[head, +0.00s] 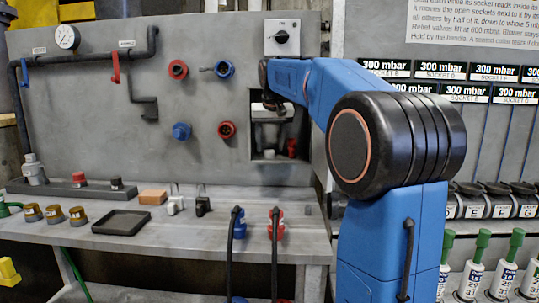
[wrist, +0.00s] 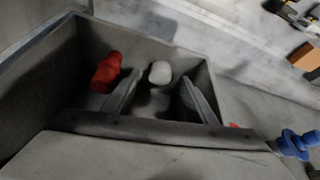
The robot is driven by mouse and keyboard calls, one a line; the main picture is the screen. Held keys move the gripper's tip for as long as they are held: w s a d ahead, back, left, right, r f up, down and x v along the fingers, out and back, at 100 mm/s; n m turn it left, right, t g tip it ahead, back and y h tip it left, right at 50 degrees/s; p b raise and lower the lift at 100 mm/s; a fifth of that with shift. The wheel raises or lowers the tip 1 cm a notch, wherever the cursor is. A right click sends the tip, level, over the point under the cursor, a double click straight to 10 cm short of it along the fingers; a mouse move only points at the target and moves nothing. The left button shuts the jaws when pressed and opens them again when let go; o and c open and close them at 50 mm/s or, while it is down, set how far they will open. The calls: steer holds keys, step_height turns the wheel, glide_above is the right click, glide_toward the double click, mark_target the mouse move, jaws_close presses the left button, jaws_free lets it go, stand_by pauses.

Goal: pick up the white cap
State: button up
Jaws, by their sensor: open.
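The white cap (wrist: 160,72) lies inside a grey recess in the wall panel, seen in the wrist view just beyond and between my fingertips. In the head view a small pale shape at the bottom of the recess, likely the cap (head: 269,154), shows below my gripper. My gripper (wrist: 160,86) is open, with one finger on each side of the line to the cap and nothing held. In the head view my gripper (head: 271,138) reaches into the recess (head: 253,158). Whether the fingers touch the cap cannot be told.
A red cylinder (wrist: 107,73) lies in the recess left of the fingers; it also shows in the head view (head: 291,147). The recess walls and front edge (wrist: 150,130) are close around my gripper. Below, the bench holds a black tray (head: 121,222) and an orange block (head: 153,197).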

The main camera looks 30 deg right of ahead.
steer(key=shift+x, duration=1.1)
steer(key=shift+c, duration=0.5)
steer(key=c, duration=1)
steer(key=shift+r, duration=0.1)
